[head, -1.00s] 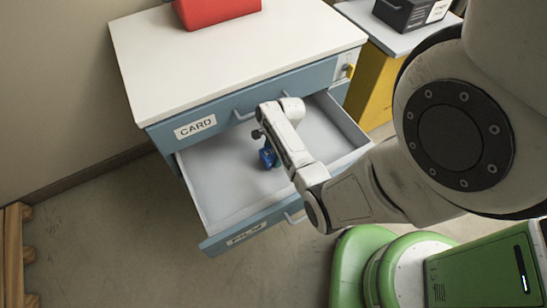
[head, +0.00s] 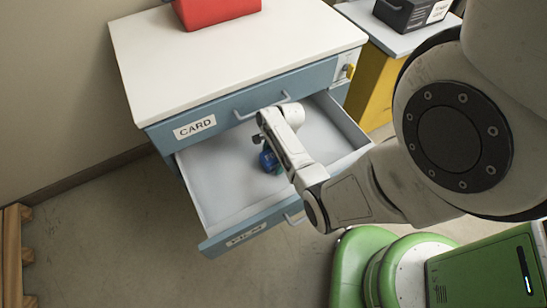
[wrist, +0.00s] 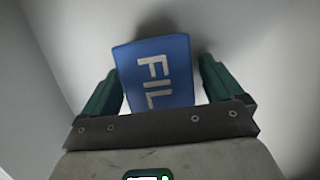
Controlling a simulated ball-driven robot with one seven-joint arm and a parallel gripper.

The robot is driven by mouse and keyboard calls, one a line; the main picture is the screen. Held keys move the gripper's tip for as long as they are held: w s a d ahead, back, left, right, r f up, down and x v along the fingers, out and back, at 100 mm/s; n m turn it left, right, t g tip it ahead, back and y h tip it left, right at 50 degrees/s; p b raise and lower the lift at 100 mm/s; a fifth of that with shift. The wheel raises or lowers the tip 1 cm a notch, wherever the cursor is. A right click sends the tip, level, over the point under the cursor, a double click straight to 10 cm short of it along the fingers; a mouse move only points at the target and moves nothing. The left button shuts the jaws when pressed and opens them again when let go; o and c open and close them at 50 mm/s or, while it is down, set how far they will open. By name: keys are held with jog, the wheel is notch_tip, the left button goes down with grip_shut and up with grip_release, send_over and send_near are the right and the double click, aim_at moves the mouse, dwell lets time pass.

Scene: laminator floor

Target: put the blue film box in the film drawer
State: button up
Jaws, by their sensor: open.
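The blue film box (wrist: 170,65), with white letters reading "FIL", lies in the open film drawer (head: 215,195). In the head view only a small blue part of the box (head: 269,160) shows, mostly hidden by my arm. My gripper (wrist: 160,80) is open, with one green finger on each side of the box. The fingers are apart from it or barely beside it; I cannot tell if they touch. The drawer is pulled out under the drawer labelled CARD (head: 195,128), and its front label is partly readable.
A red object (head: 215,10) sits on the white cabinet top (head: 230,55). A black box (head: 405,12) stands on a yellow-sided stand (head: 372,80) at the right. A wooden piece (head: 14,250) is at the lower left. The drawer floor around the box looks bare.

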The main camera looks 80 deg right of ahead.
jog(key=shift+r, duration=0.1)
jog(key=p+v, duration=0.2)
jog(key=v, duration=0.9)
jog(key=shift+s+r, duration=0.1)
jog(key=shift+r, duration=0.35)
jog(key=w+a+r+n+g+h, duration=0.1)
jog(key=w+a+n, duration=0.1)
jog(key=a+n, duration=0.55)
jog(key=w+a+r+n, duration=0.2)
jog(key=a+n, duration=0.5)
jog(key=a, duration=0.2)
jog(key=s+a+r+n, duration=0.1)
jog(key=a+r+n, duration=0.1)
jog(key=a+n, duration=0.3)
jog(key=s+a+r+n+h, duration=0.1)
jog(key=s+a+r+n, duration=0.1)
jog(key=a+n, duration=0.3)
jog(key=r+n, duration=0.1)
jog(key=n, duration=0.2)
jog(key=shift+s+a, duration=0.2)
jog(key=shift+a, duration=0.05)
jog(key=shift+r, duration=0.1)
